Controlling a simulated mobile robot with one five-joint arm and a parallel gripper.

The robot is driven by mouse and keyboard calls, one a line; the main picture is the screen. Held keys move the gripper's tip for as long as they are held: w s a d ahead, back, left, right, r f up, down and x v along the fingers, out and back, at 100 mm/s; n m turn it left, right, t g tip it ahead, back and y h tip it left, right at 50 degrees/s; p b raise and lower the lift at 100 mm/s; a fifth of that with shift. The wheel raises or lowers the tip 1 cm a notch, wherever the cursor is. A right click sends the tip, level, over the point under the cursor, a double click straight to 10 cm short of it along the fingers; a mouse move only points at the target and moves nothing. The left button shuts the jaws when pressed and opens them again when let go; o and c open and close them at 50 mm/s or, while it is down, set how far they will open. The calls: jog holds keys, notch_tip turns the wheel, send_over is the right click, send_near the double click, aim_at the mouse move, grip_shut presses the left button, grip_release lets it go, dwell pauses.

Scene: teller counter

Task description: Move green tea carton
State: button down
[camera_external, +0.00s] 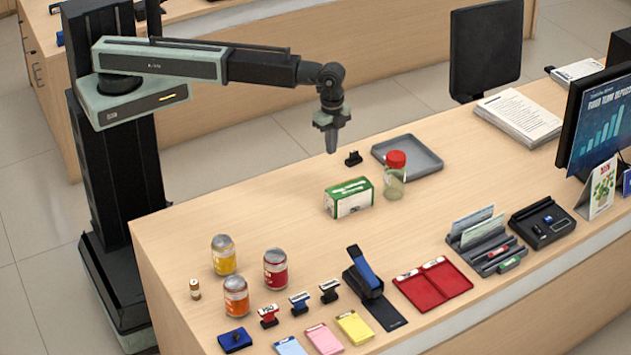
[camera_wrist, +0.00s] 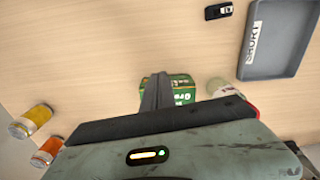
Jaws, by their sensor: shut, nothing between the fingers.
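The green tea carton (camera_external: 349,198) is a small green and white box lying on the wooden counter, left of a red-lidded jar. My gripper (camera_external: 331,149) is shut and empty, pointing down in the air above and behind the carton. In the wrist view the carton (camera_wrist: 182,89) shows past my shut fingers (camera_wrist: 158,76), which hide part of it. The fingers appear apart from the carton.
A jar with a red lid (camera_external: 394,176) stands close to the carton's right. A grey tray (camera_external: 428,160) and a small black stamp (camera_external: 353,158) are behind. Several cans, including a yellow one (camera_external: 223,255), stand front left. The counter left of the carton is clear.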

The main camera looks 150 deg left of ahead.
aim_at(344, 183)
notch_tip(344, 183, down, 10)
jog(key=b, duration=1)
jog(key=shift+f, duration=0.15)
jog(key=w, duration=0.3)
jog(key=shift+w+a, duration=0.25)
jog(key=shift+w, duration=0.3)
jog(key=shift+w+a, duration=0.15)
jog(key=shift+w, duration=1.05)
